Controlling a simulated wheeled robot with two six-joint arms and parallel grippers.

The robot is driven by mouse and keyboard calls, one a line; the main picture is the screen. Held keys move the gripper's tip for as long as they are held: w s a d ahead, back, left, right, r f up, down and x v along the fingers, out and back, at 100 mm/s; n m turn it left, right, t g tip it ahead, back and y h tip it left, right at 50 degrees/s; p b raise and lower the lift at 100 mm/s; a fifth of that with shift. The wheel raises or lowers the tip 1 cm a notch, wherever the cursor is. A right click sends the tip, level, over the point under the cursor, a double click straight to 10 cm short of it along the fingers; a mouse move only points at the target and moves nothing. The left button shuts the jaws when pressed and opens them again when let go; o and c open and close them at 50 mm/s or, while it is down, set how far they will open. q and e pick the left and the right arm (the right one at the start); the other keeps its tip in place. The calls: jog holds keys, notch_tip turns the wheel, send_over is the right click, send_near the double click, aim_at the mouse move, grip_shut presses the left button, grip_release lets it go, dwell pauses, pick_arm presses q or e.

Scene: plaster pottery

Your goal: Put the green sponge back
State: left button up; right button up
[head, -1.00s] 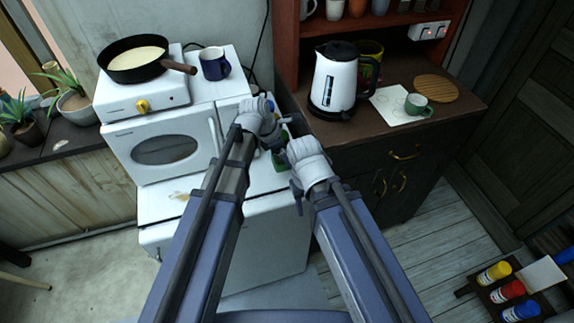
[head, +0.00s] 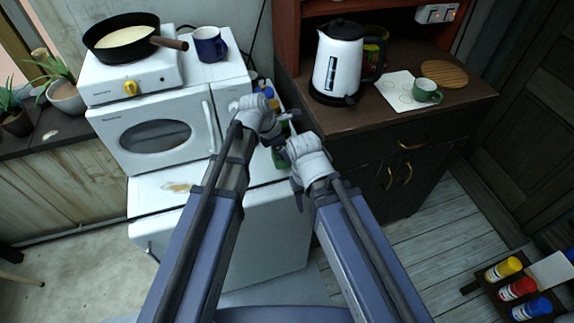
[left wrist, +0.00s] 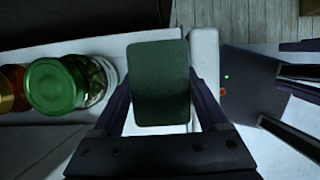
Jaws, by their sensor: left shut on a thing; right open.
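The green sponge (left wrist: 160,84) is a dark green rounded block in the left wrist view. It stands between the two fingers of my left gripper (left wrist: 160,118), which is shut on it. In the head view my left gripper (head: 283,122) is over the narrow gap between the white oven stack and the dark cabinet. A green patch (head: 280,158) shows below it; I cannot tell whether it is the sponge. My right gripper (head: 292,160) is close beside the left one, small and partly hidden by its own wrist; it is open.
Jars, one green-lidded (left wrist: 55,86), stand left of the sponge on a pale surface. A white oven (head: 155,137) with a pan (head: 122,37) and blue mug (head: 208,44) is at left. A kettle (head: 337,65) and green cup (head: 426,91) stand on the cabinet (head: 400,118).

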pick_arm(q)
jog(key=shift+f+b, duration=1.8)
jog(key=shift+b, duration=0.05)
jog(key=shift+f, duration=0.15)
jog(key=o, duration=0.9)
jog(key=shift+r, duration=0.25)
jog(key=p+v, duration=1.1)
jog(key=v, duration=0.1)
